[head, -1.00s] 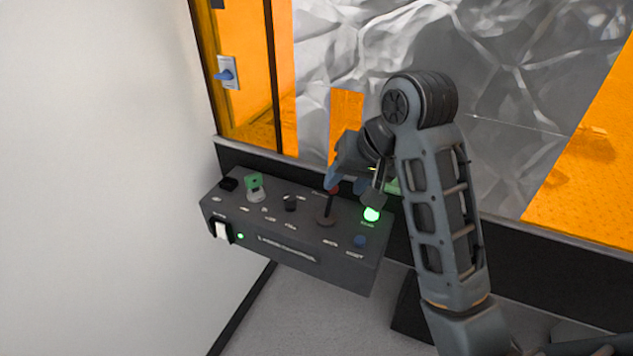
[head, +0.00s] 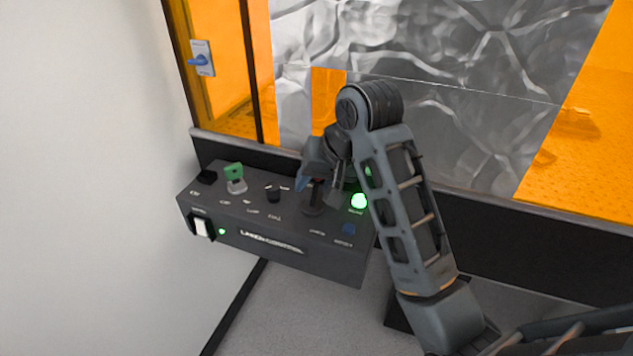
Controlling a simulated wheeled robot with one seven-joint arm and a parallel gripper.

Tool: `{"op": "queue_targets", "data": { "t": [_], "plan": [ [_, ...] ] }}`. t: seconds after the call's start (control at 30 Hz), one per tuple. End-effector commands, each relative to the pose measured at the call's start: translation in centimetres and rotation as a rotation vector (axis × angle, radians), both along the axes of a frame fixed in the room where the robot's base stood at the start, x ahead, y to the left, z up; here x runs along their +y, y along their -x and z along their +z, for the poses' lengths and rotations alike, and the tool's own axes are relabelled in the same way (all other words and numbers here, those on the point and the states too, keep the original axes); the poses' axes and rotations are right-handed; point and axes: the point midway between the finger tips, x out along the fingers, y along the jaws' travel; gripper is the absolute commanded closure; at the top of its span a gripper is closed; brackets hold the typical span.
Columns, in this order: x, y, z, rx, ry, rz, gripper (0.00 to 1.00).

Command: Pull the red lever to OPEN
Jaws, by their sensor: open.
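The lever (head: 314,202) stands on the dark control box (head: 277,245), right of the middle of its top. Its dark shaft and round base show; its top, which looked red earlier, is now hidden by my gripper. My gripper (head: 318,188) is open and low over the box, with its fingers to either side of the lever's upper part. I cannot tell whether they touch it. No OPEN mark is readable.
A green key-like part (head: 234,173), a black knob (head: 273,194), a lit green button (head: 358,201) and a blue button (head: 348,229) share the box top. A blue-handled switch (head: 201,59) is on the orange panel behind. A white wall (head: 80,180) bounds the left.

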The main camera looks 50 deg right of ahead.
Motion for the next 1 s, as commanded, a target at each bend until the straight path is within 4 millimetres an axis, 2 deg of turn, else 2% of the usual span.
{"op": "queue_targets", "data": {
  "t": [0.1, 0.6, 1.0],
  "plan": [
    [0.01, 0.01, -0.01, 0.000, 0.000, 0.000, 0.53],
    [0.02, 0.04, -0.01, 0.001, -0.001, 0.000, 1.00],
    [0.03, -0.13, 0.00, 0.000, 0.003, 0.000, 1.00]
  ]
}}
